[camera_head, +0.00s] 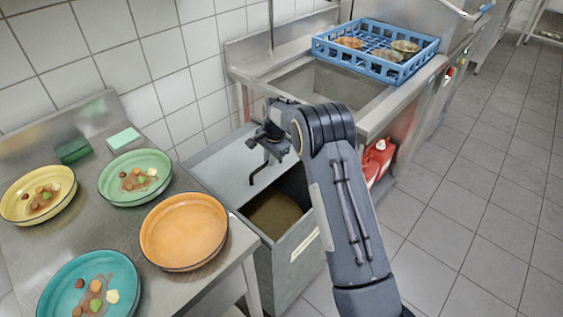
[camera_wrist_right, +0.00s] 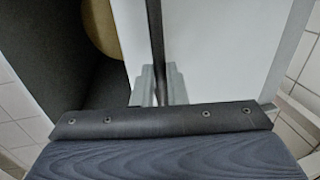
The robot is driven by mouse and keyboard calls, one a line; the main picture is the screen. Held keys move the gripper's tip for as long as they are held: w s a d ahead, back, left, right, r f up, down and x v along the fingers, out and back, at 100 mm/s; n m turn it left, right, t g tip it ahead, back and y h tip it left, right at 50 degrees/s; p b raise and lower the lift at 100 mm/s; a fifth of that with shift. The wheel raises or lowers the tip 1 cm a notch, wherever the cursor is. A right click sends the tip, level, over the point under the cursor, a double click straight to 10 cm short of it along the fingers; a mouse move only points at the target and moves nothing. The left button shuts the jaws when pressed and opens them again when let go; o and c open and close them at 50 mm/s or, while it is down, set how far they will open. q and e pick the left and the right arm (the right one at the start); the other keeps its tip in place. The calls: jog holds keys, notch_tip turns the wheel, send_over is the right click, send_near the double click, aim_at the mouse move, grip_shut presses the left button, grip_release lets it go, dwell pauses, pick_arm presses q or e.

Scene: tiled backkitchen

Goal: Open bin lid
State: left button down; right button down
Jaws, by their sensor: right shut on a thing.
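The grey bin (camera_head: 288,248) stands between the plate table and the sink. Its pale lid (camera_head: 222,158) is off the front part of the opening, and the brown inside (camera_head: 272,213) shows. The lid's exact tilt is hard to tell. My right gripper (camera_head: 262,146) is above the lid and shut on the dark handle bar (camera_head: 258,171). In the right wrist view the handle bar (camera_wrist_right: 157,38) runs between the fingers (camera_wrist_right: 158,86), with the pale lid (camera_wrist_right: 210,50) beside it and the dark bin opening at left. My left gripper is out of view.
The steel table (camera_head: 165,295) at left holds a yellow plate (camera_head: 12,208), green plate (camera_head: 112,190), teal plate (camera_head: 55,290) and empty orange plate (camera_head: 184,230). The sink with a blue rack (camera_head: 375,62) is behind my arm. Red containers (camera_head: 378,158) sit below it. Floor at right is clear.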

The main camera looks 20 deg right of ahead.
jog(key=shift+w+a, duration=0.35)
jog(key=shift+w, duration=0.55)
jog(key=c, duration=1.5)
grip_release()
jog(key=shift+o, duration=0.2)
jog(key=r, duration=0.2)
jog(key=s+r, duration=0.1)
jog(key=r, duration=0.4)
jog(key=shift+s+d+r, duration=0.25)
jog(key=shift+r, duration=0.1)
